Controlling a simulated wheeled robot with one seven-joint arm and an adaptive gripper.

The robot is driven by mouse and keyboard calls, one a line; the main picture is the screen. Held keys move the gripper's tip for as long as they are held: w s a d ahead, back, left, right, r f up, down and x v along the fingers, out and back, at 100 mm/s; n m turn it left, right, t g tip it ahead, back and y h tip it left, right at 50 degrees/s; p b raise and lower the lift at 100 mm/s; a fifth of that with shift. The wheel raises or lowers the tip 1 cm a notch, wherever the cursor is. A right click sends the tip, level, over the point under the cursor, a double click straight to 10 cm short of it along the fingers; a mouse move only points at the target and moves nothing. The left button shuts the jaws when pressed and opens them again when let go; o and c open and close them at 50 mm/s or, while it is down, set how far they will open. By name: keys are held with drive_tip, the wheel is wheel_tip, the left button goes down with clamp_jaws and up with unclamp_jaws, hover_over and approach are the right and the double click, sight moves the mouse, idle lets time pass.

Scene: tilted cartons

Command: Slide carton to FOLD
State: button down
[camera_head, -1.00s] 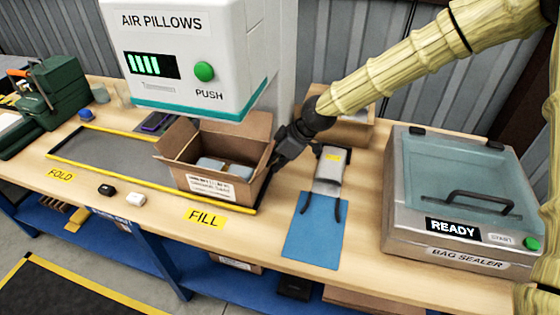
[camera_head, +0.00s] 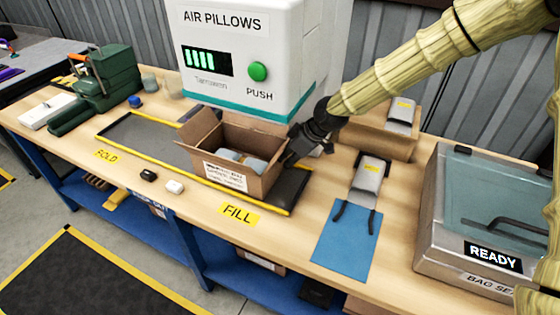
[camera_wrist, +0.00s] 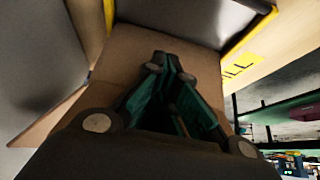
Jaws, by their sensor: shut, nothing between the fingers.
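The open brown carton (camera_head: 226,178) stands on the dark yellow-edged track (camera_head: 288,188), between the FOLD label (camera_head: 107,154) and the FILL label (camera_head: 240,214), nearer FILL. Its flaps are up and grey-blue items (camera_head: 240,158) lie inside. My gripper (camera_head: 291,157) is shut and empty at the carton's right side. In the wrist view my closed fingers (camera_wrist: 162,65) point at the carton's brown wall (camera_wrist: 200,60). They look close against it, but I cannot tell whether they touch.
The AIR PILLOWS machine (camera_head: 245,60) overhangs the track behind the carton. Left of the carton the track (camera_head: 140,133) is clear. Black and white small items (camera_head: 174,187) lie in front of it. A blue mat (camera_head: 345,240) and the bag sealer (camera_head: 470,220) are at right.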

drive_tip(key=shift+d, duration=0.1)
idle(0.3)
drive_tip(key=s+d+r, duration=0.4)
drive_tip(key=d+r, duration=0.4)
drive_tip(key=shift+r, duration=0.35)
drive_tip(key=shift+s+d, duration=0.1)
